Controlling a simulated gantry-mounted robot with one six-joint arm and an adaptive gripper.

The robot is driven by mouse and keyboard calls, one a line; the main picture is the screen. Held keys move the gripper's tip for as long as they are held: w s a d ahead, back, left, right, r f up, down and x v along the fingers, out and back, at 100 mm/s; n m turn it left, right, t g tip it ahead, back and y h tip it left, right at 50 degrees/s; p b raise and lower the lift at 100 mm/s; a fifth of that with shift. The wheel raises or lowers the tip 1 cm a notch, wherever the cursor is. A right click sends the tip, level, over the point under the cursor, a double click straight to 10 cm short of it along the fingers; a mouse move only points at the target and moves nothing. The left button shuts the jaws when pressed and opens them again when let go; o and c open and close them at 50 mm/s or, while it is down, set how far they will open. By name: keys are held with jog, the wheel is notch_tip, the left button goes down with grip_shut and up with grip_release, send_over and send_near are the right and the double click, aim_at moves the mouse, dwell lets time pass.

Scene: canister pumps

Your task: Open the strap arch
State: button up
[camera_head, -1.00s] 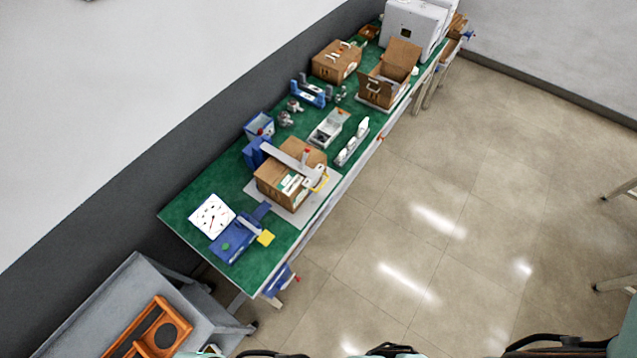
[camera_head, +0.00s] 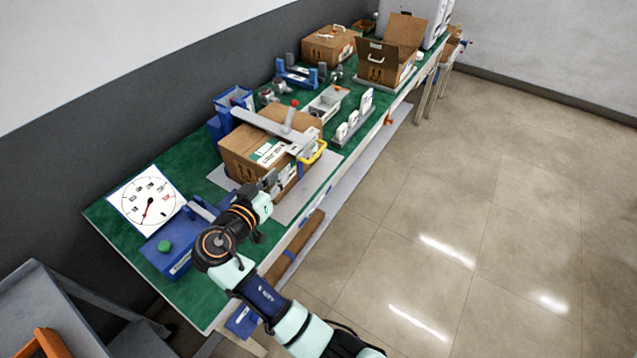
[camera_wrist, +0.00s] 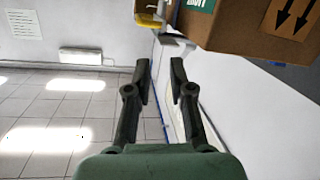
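The strap arch (camera_head: 265,124) is a pale grey bar on a blue post (camera_head: 218,125), lying across the top of a closed cardboard box (camera_head: 245,155). A yellow handle (camera_head: 314,153) is at its front end, and a red knob (camera_head: 295,103) stands on it. My gripper (camera_head: 270,180) is at the box's near front side, lower and left of the yellow handle. In the wrist view my gripper (camera_wrist: 160,78) has its two dark fingers apart with nothing between them.
A white dial (camera_head: 148,200) and a blue device with a green button (camera_head: 165,246) are at the bench's near end. A white tray (camera_head: 325,104), white containers (camera_head: 354,118) and an open box (camera_head: 385,68) stand farther along. The floor (camera_head: 460,200) right of the bench is clear.

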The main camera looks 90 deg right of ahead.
aim_at(320, 150)
jog(key=s+d+f+m+g+b, duration=0.2)
jog(key=s+d+f+g, duration=0.1)
jog(key=s, duration=0.1)
jog(key=shift+d+f+b, duration=0.2)
jog(key=shift+b, duration=0.1)
jog(key=b+x, duration=0.3)
jog(key=x, duration=0.9)
jog(key=shift+r, duration=0.15)
jog(key=shift+a, duration=0.1)
grip_shut()
